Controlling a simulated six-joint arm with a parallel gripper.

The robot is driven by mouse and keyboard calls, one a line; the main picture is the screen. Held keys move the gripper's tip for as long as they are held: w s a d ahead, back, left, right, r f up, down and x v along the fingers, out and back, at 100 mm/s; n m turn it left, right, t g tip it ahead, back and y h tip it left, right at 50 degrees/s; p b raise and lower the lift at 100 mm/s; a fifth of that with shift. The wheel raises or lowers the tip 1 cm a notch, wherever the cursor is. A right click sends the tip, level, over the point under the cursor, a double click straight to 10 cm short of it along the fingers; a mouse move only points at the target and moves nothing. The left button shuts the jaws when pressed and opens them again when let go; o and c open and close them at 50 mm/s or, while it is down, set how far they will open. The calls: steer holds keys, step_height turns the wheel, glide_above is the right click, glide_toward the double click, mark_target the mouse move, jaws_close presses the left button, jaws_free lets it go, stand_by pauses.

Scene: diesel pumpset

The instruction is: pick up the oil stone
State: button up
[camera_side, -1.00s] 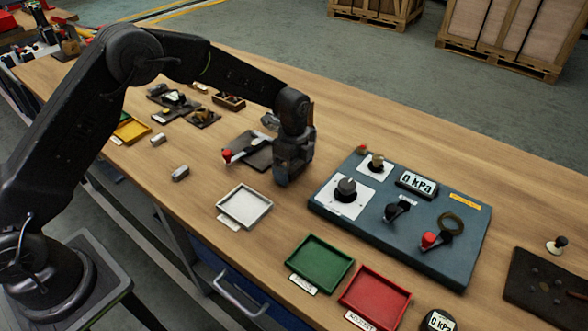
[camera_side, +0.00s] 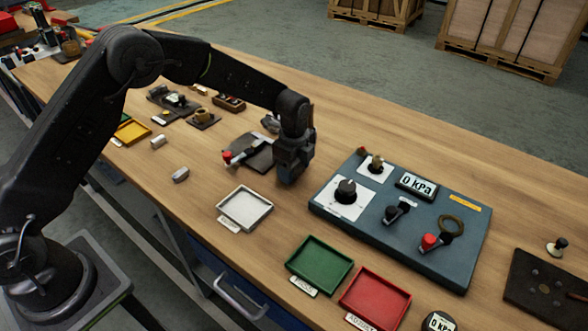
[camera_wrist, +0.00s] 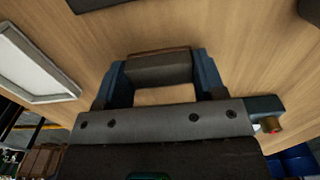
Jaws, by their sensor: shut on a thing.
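My gripper (camera_side: 291,172) points down just over the wooden bench, between the dark mat and the blue-grey panel. In the wrist view my gripper (camera_wrist: 158,72) has its two blue-grey fingers closed on the left and right sides of a block. This block, grey with a brownish far edge, appears to be the oil stone (camera_wrist: 158,69). In the side view the stone is hidden by the gripper. I cannot tell whether it touches the bench.
The blue-grey panel (camera_side: 330,199) with knobs stands close right. The dark mat (camera_side: 262,160) with a red-tipped lever (camera_side: 232,155) lies left. White (camera_side: 244,208), green (camera_side: 320,265) and red (camera_side: 375,298) trays lie nearer the front. Bare wood lies behind the gripper.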

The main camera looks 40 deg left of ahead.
steer(key=shift+r, duration=0.15)
step_height(320, 180, up, 4)
steer(key=shift+r, duration=0.1)
steer(key=s+a+r, duration=0.3)
steer(key=a+r, duration=0.3)
steer(key=a, duration=0.5)
steer(key=shift+s+r, duration=0.25)
steer(key=shift+r, duration=0.05)
steer(key=shift+a, duration=0.1)
